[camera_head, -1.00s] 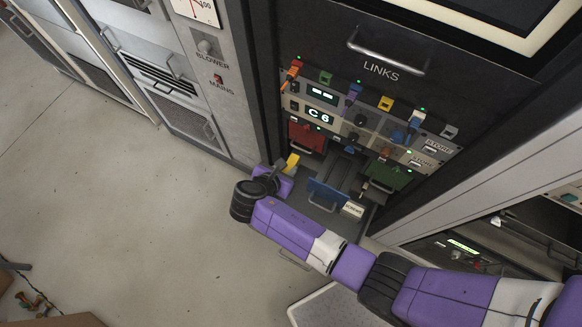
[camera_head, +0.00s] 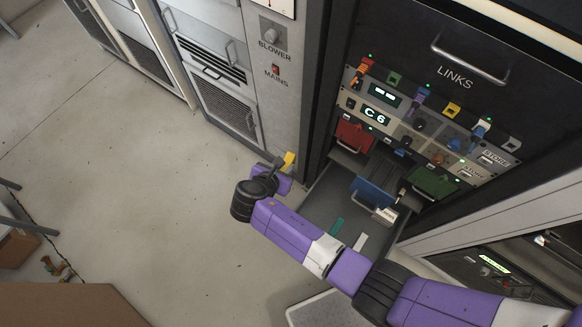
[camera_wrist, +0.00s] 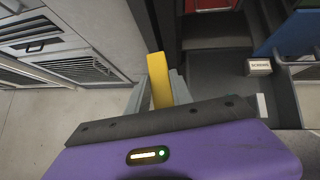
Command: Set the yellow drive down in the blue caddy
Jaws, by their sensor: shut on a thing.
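My gripper (camera_head: 276,168) is shut on the yellow drive (camera_head: 289,159), left of the racks' open tray. In the wrist view the yellow drive (camera_wrist: 159,80) stands up between the two grey fingers (camera_wrist: 158,92). The blue caddy (camera_head: 372,196) has a blue front with a handle and stands out from the LINKS rack, between a red front and a green front. It lies to the right of my gripper, apart from it. In the wrist view only part of its blue front (camera_wrist: 285,32) shows, at the upper right. Its inside is mostly hidden.
A grey tray (camera_head: 318,208) juts out below the caddy, with a green strip (camera_head: 337,227) and a pale strip (camera_head: 360,242) on it. A small labelled block (camera_head: 385,215) is by the caddy. The red front (camera_head: 353,134) and green front (camera_head: 432,181) flank it. Open floor lies left.

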